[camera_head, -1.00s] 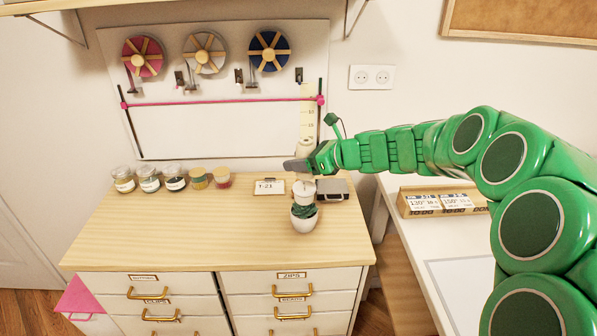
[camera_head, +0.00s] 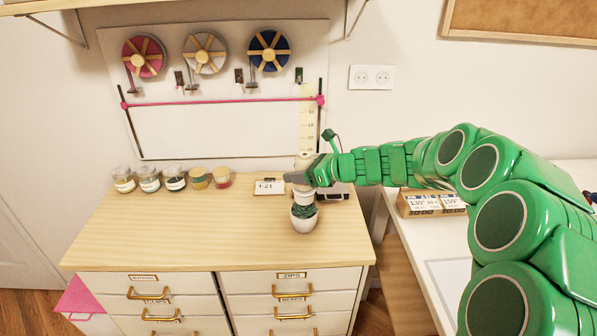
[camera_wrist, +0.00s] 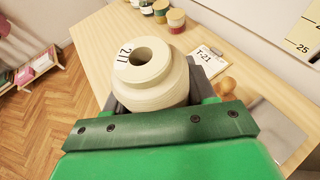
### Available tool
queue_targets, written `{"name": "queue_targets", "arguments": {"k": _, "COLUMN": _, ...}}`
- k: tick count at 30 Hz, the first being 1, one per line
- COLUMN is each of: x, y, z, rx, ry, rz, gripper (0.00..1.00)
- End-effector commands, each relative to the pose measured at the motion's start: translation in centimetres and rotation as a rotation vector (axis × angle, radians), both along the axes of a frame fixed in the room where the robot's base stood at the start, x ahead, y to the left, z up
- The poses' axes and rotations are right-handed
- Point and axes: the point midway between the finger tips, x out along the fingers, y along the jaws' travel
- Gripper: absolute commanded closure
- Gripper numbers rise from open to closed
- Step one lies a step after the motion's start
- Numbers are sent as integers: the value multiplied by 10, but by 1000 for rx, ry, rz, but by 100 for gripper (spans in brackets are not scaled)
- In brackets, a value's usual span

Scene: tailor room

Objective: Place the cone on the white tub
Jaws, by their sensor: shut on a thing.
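The cone (camera_head: 305,160) is cream-coloured and stands upright in my gripper (camera_head: 300,179), which is shut around it. In the wrist view, the cone (camera_wrist: 153,72) shows its top hole and the dark mark "211" on its rim. The white tub (camera_head: 304,195) stands on the wooden dresser top behind a small potted plant. My gripper and the cone are just above the tub, and the dark fingers cover its top. I cannot tell whether the cone touches the tub. The tub is hidden in the wrist view.
The potted plant (camera_head: 304,222) stands close in front. A T-21 card (camera_head: 269,187) lies to the left, and a dark grey case (camera_head: 333,190) to the right. Several jars (camera_head: 174,178) line the back left. The dresser's front left is clear.

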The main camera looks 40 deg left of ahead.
Motion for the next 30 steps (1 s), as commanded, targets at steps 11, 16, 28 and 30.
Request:
{"name": "queue_targets", "arguments": {"k": 11, "x": 0, "y": 0, "z": -2, "rx": 0, "ry": 0, "rz": 0, "gripper": 20}}
{"name": "queue_targets", "arguments": {"k": 16, "x": 0, "y": 0, "z": -2, "rx": 0, "ry": 0, "rz": 0, "gripper": 20}}
{"name": "queue_targets", "arguments": {"k": 28, "x": 13, "y": -39, "z": 17, "rx": -1, "ry": -1, "rz": -5, "gripper": 20}}
{"name": "queue_targets", "arguments": {"k": 30, "x": 16, "y": -49, "z": 22, "rx": 0, "ry": -1, "rz": -5, "gripper": 20}}
